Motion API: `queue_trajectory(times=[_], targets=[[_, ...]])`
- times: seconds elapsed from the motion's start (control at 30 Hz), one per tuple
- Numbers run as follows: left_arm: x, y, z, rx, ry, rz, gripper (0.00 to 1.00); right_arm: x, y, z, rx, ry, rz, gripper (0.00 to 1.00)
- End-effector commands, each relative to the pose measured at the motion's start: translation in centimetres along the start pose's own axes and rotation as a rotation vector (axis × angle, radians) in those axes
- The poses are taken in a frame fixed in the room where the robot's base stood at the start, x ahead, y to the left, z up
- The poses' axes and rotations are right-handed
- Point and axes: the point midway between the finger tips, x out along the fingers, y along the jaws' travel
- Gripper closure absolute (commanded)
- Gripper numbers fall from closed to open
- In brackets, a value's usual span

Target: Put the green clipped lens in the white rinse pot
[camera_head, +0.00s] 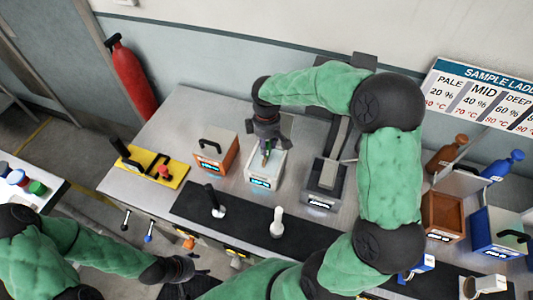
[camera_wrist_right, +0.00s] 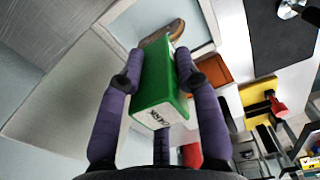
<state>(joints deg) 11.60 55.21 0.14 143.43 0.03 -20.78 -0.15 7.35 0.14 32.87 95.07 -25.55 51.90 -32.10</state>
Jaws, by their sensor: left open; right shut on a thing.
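My right gripper (camera_head: 267,140) reaches in from above and is shut on the green clip (camera_wrist_right: 160,85), which also shows in the head view (camera_head: 268,151). A brownish lens (camera_wrist_right: 165,33) sticks out of the clip's far end. In the head view the lens hangs at the opening of the white rinse pot (camera_head: 277,174); how deep it reaches is hard to tell. My left gripper (camera_head: 188,270) is open and empty at the bench's front left, away from the pot.
An orange pot with a handled lid (camera_head: 228,146) stands left of the white pot, a grey pot (camera_head: 325,185) right of it. A yellow tray (camera_head: 170,174) lies further left. A black mat (camera_head: 240,222) in front carries two upright pieces. A blue pot (camera_head: 485,238) stands far right.

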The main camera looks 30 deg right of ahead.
Motion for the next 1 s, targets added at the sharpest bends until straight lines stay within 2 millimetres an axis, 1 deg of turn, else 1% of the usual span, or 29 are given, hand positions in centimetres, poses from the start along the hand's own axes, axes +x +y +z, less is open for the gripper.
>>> queue_trajectory(times=[0.2,0.3,0.57,0.73,0.77,0.8,0.83,0.87,1.0], targets=[[0.7,-0.2,0.0,0.0,0.0,0.0,0.38,3.3,-0.1,0.1,-0.001,-0.003,-0.003,1.0],[0.8,-0.3,0.0,0.0,0.0,0.0,0.38,4.4,-0.1,0.1,-0.001,-0.002,-0.002,1.0],[0.8,-0.3,0.0,0.0,0.0,0.0,0.38,4.5,0.0,0.0,-0.001,0.0,0.0,1.0],[1.0,-0.4,0.0,0.0,0.0,0.0,0.38,4.9,0.0,0.0,-0.001,-0.001,-0.001,1.0],[1.0,-0.4,0.0,0.0,0.0,0.0,0.38,4.9,-0.1,0.0,-0.001,-0.001,-0.001,0.63],[1.0,-0.3,0.0,0.0,0.0,0.0,0.38,4.9,-0.1,0.0,-0.001,-0.001,-0.001,0.52],[1.0,-0.3,0.0,0.0,0.0,0.0,0.38,4.9,-0.1,0.0,-0.001,-0.001,-0.001,0.43],[1.0,-0.3,0.0,0.0,0.0,0.0,0.38,4.9,-0.1,0.0,-0.001,-0.001,-0.001,0.42],[1.0,-0.3,0.0,0.0,0.0,0.0,0.38,4.9,-0.1,0.0,-0.001,-0.001,-0.001,0.42]])
